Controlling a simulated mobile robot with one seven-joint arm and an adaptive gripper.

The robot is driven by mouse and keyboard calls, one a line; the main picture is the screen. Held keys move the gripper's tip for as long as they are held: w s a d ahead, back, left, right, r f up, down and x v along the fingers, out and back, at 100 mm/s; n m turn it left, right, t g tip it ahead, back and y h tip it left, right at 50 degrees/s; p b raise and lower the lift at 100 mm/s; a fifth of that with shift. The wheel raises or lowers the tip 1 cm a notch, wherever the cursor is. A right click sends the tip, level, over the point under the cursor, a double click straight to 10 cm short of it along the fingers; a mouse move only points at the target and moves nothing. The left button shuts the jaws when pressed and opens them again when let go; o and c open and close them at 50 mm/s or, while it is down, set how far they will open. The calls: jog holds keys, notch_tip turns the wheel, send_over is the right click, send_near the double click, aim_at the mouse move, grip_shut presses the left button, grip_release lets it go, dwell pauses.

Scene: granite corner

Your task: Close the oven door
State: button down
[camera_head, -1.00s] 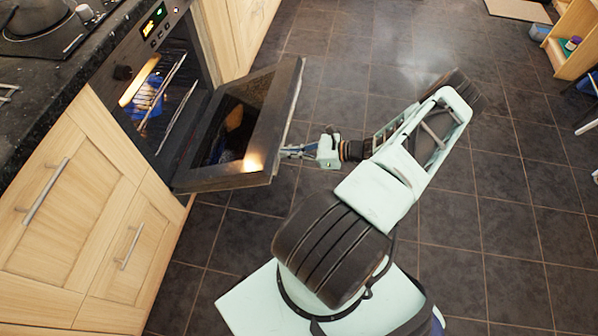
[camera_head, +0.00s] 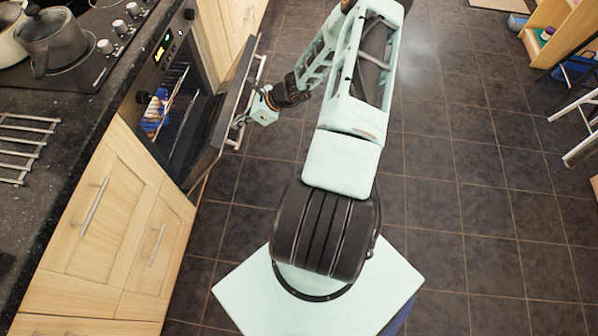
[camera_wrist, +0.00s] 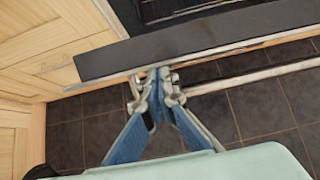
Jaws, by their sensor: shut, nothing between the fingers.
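The oven door (camera_head: 226,108) is partly open, tilted up toward the oven (camera_head: 169,52) with a gap at its top. Its dark upper edge (camera_wrist: 200,44) crosses the wrist view, and its metal handle bar (camera_wrist: 255,75) runs off to the right. My gripper (camera_head: 243,121) is on the outer side of the door, close to the handle. In the wrist view my gripper's fingertips (camera_wrist: 156,82) are shut and empty, at the door's edge beside the left end of the handle. I cannot tell whether they touch the door.
A wire rack (camera_head: 178,88) and a blue item (camera_head: 154,112) are inside the oven. Wooden cabinets (camera_head: 95,205) flank the oven. Pots (camera_head: 52,40) stand on the hob above. Dark tiled floor (camera_head: 455,190) is open to the right, with a white-legged stool (camera_head: 580,115) at the far right.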

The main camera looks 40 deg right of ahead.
jog(key=w+a+r+p, duration=0.1)
jog(key=w+a+r, duration=0.3)
jog(key=w+a, duration=0.2)
jog(key=w+a+r+p, duration=0.1)
jog(key=w+a+r, duration=0.3)
jog(key=w, duration=0.5)
jog(key=shift+a+p, duration=0.35)
jog(key=shift+a, duration=1.05)
jog(key=v, duration=1.2)
jog(key=shift+r, duration=0.2)
